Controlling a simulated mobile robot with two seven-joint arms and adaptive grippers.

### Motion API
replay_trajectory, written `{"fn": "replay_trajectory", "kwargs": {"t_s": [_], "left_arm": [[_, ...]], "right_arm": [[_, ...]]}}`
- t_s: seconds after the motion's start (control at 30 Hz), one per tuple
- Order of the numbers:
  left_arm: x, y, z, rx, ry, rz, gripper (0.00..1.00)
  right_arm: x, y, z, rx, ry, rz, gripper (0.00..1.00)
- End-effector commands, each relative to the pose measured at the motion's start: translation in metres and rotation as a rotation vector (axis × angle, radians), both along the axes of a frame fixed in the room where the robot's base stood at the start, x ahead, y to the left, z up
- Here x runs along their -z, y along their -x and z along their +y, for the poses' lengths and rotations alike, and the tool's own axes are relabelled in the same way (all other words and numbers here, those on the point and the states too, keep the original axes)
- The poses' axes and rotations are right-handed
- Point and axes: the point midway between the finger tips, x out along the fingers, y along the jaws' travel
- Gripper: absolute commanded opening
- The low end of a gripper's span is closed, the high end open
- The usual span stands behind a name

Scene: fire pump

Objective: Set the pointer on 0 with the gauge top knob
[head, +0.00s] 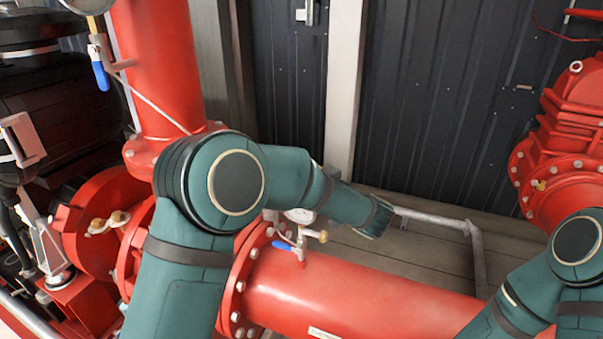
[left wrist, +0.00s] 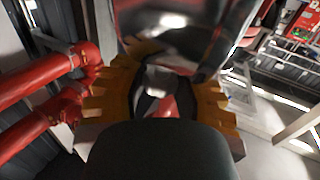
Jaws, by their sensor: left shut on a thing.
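A round white gauge (head: 299,216) shows in the head view above the lower red pipe, partly covered by my left forearm. Its pointer cannot be read. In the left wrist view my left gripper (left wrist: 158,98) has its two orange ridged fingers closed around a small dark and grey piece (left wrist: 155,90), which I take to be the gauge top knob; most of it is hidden. In the head view my left gripper is hidden behind my own arm. My right arm shows at the lower right, but its gripper is out of view.
A blue-handled valve (head: 290,246) with a brass fitting sits just below the gauge on the red pipe (head: 370,300). Another gauge (head: 88,4) is at the top left. A grey rail (head: 440,219) runs behind. A red pump (head: 570,150) stands at the right.

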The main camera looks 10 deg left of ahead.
Motion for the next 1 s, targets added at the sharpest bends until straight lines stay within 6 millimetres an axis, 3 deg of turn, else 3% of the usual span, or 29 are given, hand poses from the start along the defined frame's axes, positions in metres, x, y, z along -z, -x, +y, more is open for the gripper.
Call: {"fn": "replay_trajectory", "kwargs": {"t_s": [0.47, 0.5, 0.6, 1.0], "left_arm": [[0.0001, -0.0001, 0.0003, -0.017, 0.000, 0.000, 0.00], [0.0001, -0.0001, 0.0003, -0.017, 0.000, 0.000, 0.35], [0.0001, 0.0000, 0.0004, -0.016, 0.000, 0.000, 0.62], [0.0001, 0.0036, -0.0061, -0.014, 0.000, 0.000, 0.62]], "right_arm": [[-0.0010, -0.0006, -0.0001, 0.001, 0.000, -0.002, 0.48], [-0.0010, -0.0006, -0.0001, 0.001, 0.000, -0.002, 0.48], [-0.0010, -0.0005, -0.0001, 0.001, 0.000, -0.002, 0.48], [-0.0011, -0.0006, -0.0001, 0.001, 0.000, -0.002, 0.48]]}}
